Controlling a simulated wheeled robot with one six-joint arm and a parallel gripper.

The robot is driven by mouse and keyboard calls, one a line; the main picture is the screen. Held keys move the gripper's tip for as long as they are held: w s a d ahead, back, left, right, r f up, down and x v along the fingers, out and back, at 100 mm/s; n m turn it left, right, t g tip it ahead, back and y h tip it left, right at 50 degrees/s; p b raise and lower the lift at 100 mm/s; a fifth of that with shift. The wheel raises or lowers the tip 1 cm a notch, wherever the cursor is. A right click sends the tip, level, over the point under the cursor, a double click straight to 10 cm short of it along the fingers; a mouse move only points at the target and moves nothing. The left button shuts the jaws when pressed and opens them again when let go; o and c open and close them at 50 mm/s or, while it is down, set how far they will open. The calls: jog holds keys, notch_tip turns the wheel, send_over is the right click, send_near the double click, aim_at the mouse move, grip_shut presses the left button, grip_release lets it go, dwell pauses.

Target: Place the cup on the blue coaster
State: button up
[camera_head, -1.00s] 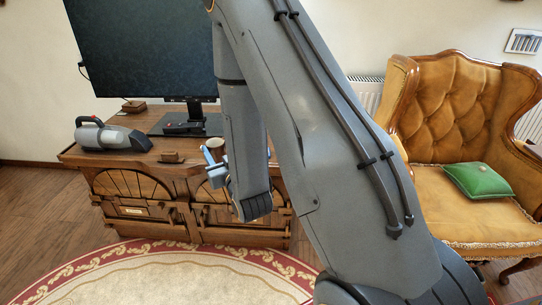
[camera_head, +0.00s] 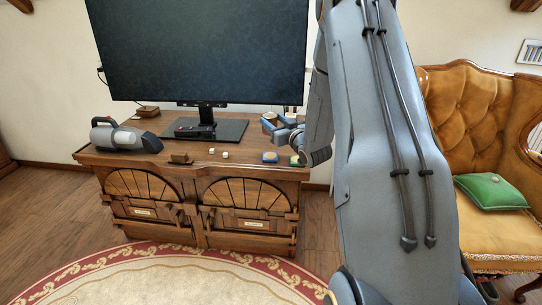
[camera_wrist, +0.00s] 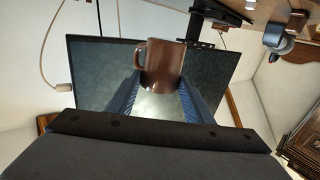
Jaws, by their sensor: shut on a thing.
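My gripper (camera_head: 284,127) is above the right part of the wooden cabinet top. In the wrist view my gripper (camera_wrist: 160,95) is shut on a brown cup (camera_wrist: 162,68), with the handle on the left. Only a small part of the cup (camera_head: 270,116) shows in the head view, between the light blue fingers. The blue coaster (camera_head: 270,157) lies near the front edge of the cabinet top, below and a little left of my gripper in the picture. Something small and pale is on it. The cup appears to be apart from the coaster.
A green coaster (camera_head: 296,161) lies right of the blue one. Two small white cubes (camera_head: 218,153), a small wooden block (camera_head: 180,158) and a handheld vacuum (camera_head: 124,138) stand on the cabinet (camera_head: 240,172). A large monitor (camera_head: 200,50) stands behind. An armchair (camera_head: 470,125) is at the right.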

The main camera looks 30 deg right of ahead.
notch_tip(320, 180, down, 10)
jog(key=shift+d+r+b, duration=0.15)
jog(key=shift+b, duration=0.45)
jog(key=shift+f, duration=0.25)
jog(key=o, duration=1.2)
